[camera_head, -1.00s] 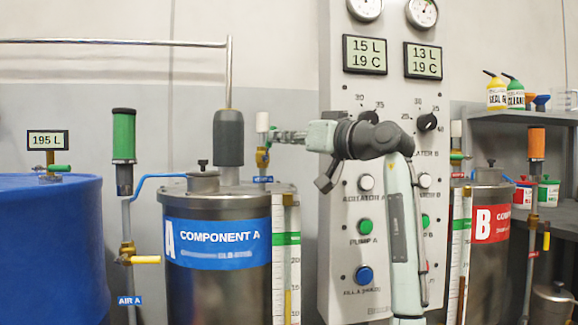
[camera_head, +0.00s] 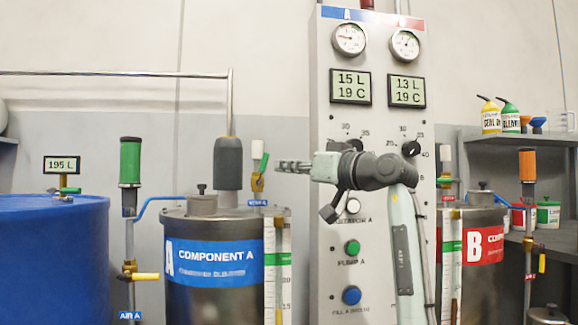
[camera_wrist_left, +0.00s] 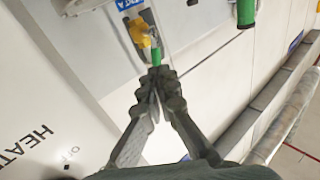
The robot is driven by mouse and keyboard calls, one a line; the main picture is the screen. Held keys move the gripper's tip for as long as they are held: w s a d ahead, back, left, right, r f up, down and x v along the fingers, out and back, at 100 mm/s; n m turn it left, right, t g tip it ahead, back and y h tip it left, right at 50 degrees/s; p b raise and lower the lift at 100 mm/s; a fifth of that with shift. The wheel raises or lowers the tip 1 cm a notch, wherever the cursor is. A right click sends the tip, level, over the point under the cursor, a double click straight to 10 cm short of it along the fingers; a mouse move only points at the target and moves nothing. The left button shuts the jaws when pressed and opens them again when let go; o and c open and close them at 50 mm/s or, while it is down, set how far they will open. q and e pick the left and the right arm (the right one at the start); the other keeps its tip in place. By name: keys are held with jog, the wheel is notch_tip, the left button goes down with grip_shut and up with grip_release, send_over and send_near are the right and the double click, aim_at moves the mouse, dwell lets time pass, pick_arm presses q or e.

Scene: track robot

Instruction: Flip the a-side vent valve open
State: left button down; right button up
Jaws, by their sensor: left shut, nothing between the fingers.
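The a-side vent valve (camera_head: 258,183) is a small brass body with a white cap on top, behind the component A tank's lid. Its green lever (camera_head: 263,163) stands nearly upright beside the cap. In the left wrist view, the yellow-brass valve (camera_wrist_left: 139,32) sits near a blue label, with the green lever (camera_wrist_left: 156,56) just beyond my fingertips. My left gripper (camera_head: 280,166) is shut and empty, pointing left, a little right of the lever in the head view. In the wrist view its fingertips (camera_wrist_left: 153,76) seem close to the lever; contact cannot be told. My right gripper is out of view.
The component A tank (camera_head: 215,275) stands below the valve, with a blue drum (camera_head: 50,260) at left. The control panel (camera_head: 325,130), with gauges and buttons, stands behind my arm. The component B tank (camera_head: 485,270) and a shelf are at right. Bare wall lies above the valve.

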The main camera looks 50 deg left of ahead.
pick_arm(q)
jog(key=w+d+f, duration=0.1)
jog(key=d, duration=0.8)
jog(key=shift+f, duration=0.15)
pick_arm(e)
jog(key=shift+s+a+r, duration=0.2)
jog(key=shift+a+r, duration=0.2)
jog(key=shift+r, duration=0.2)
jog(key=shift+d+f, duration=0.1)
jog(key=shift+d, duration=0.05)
